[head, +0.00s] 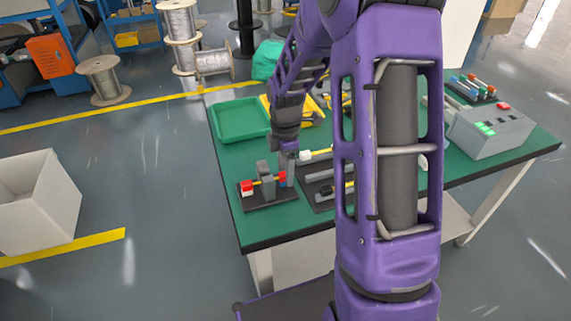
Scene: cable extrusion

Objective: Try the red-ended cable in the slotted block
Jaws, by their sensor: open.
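The grey slotted block (263,170) stands upright on a dark base plate (270,201) near the table's front left edge. A yellow cable (256,183) with a red end piece (247,189) runs across the block and appears to sit in its slot. Another red piece (282,178) shows at the right end, right beside my fingers. My gripper (287,178) points down at this right end and is open. Whether its fingers straddle the cable or stand beside it is too small to tell.
A second dark plate (318,206) lies to the right, with a white-ended cable (306,155) and a black-ended one (327,191). A green tray (242,120) is behind. A grey control box (490,130) stands at the right. My arm hides the table's middle.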

